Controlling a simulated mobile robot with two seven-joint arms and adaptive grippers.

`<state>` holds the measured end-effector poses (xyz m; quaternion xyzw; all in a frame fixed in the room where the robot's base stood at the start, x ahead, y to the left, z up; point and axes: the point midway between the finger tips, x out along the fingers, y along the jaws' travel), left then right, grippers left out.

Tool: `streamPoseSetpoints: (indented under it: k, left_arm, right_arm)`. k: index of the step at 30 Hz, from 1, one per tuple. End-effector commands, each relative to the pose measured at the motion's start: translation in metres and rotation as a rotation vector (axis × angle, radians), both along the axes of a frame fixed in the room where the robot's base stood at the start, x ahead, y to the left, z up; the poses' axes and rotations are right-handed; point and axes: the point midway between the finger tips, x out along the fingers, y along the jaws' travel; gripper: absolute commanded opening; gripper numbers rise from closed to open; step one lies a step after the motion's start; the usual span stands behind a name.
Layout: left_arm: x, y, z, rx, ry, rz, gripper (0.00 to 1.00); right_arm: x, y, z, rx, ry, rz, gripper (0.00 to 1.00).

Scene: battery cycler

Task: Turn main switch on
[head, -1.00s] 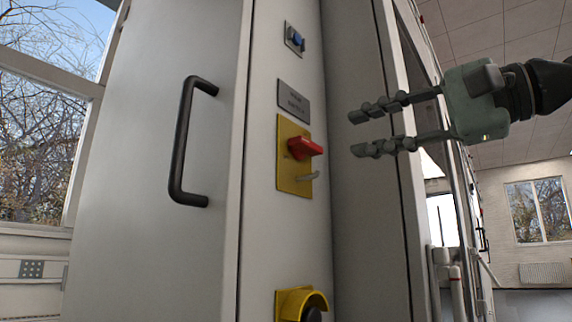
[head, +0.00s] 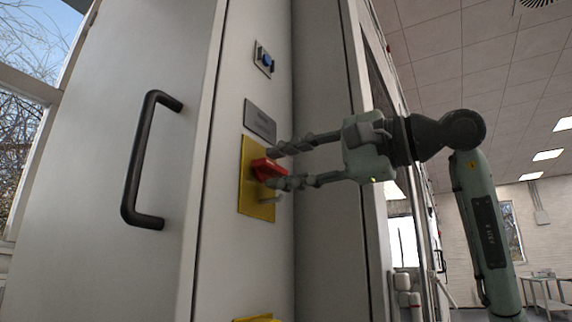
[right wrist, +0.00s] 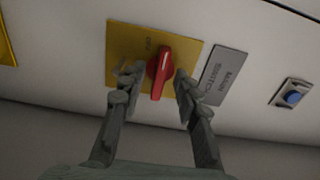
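The main switch is a red rotary handle (head: 266,168) on a yellow plate (head: 247,203), mounted on the narrow cabinet panel in the head view. In the right wrist view the red handle (right wrist: 160,74) stands between the two fingertips, in front of its yellow plate (right wrist: 124,42). My right gripper (head: 275,166) is open at the switch, one finger above and one below the handle; it also shows in the right wrist view (right wrist: 155,78). A gap shows between handle and right-hand finger there; contact on the other side is hard to tell. My left gripper is out of view.
A grey "MAIN SWITCH" label (head: 260,120) and a blue button (head: 265,60) sit above the switch. A yellow part (head: 258,319) shows below it. A black door handle (head: 138,165) sticks out to the left. The cabinet side wall (head: 325,230) lies beneath my right gripper.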

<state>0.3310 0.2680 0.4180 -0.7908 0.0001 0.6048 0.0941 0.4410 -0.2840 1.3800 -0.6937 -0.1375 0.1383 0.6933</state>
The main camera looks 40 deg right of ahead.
Motion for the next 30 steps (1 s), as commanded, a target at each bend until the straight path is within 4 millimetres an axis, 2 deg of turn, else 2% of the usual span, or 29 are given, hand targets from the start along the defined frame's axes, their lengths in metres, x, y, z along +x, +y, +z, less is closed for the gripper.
streamPoseSetpoints:
  k: [2, 10, 23, 27, 30]
  left_arm:
    - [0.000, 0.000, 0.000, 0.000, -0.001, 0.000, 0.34]
    - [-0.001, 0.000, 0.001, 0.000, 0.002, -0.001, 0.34]
    - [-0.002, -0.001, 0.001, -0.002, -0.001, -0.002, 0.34]
    - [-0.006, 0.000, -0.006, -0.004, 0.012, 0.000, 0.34]
    - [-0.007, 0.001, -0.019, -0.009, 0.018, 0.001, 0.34]
  right_arm:
    - [0.000, 0.000, 0.000, 0.000, 0.000, 0.000, 0.32]
    - [-0.001, 0.000, 0.000, 0.000, 0.000, 0.000, 0.00]
    - [-0.001, 0.000, 0.000, 0.032, 0.014, -0.001, 0.00]
    - [-0.001, -0.001, 0.001, 0.091, 0.038, -0.001, 0.00]
    - [0.000, -0.001, 0.002, 0.155, 0.064, 0.000, 0.00]
